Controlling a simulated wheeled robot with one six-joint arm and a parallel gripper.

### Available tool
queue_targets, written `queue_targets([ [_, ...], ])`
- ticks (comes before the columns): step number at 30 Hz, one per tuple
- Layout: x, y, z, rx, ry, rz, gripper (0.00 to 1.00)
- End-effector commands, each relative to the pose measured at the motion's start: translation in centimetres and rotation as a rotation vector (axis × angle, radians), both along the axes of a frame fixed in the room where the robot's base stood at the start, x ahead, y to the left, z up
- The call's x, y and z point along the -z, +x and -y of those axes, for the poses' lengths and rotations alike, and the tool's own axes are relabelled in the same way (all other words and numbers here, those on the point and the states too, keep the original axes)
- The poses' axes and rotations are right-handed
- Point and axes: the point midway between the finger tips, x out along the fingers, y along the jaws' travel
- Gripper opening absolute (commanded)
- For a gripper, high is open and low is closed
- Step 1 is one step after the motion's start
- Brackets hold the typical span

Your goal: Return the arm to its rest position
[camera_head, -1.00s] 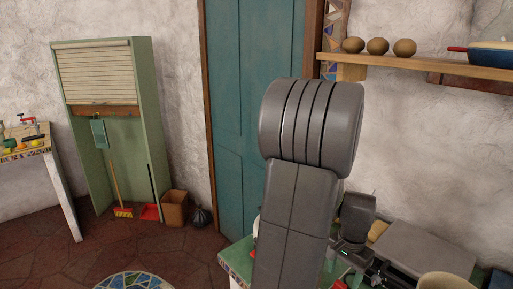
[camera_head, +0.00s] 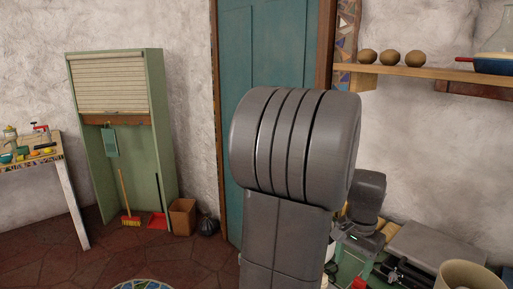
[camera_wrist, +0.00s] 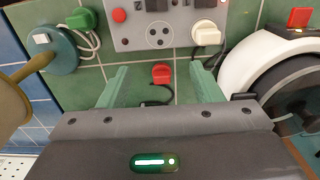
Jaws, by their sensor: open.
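My gripper (camera_wrist: 160,76) shows in the wrist view as two green fingers spread wide apart, with nothing held between them. A small red plug-like piece (camera_wrist: 162,73) with a dark cord lies in the gap, apart from both fingers. In the head view my own grey arm rises through the middle, its large rounded joint in front of the teal door. The forearm end comes down behind it at the right, over the counter. My fingers cannot be made out clearly in the head view.
A grey socket panel (camera_wrist: 160,28) with a white plug (camera_wrist: 206,33) is ahead of my fingers. A green plug (camera_wrist: 82,19) is at left. A white round appliance (camera_wrist: 255,65) is close at right. A cream pot (camera_head: 468,277) stands on the counter. A wooden shelf (camera_head: 430,74) hangs above.

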Motion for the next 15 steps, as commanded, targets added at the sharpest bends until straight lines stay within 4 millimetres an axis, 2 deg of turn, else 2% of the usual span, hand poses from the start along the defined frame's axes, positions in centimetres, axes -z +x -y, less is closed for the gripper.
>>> queue_targets([
  [2, 0.2, 0.0, 0.0, 0.0, 0.002, -0.003, 0.59],
  [15, 7.8, -0.1, 0.0, 0.0, 0.003, -0.006, 0.59],
])
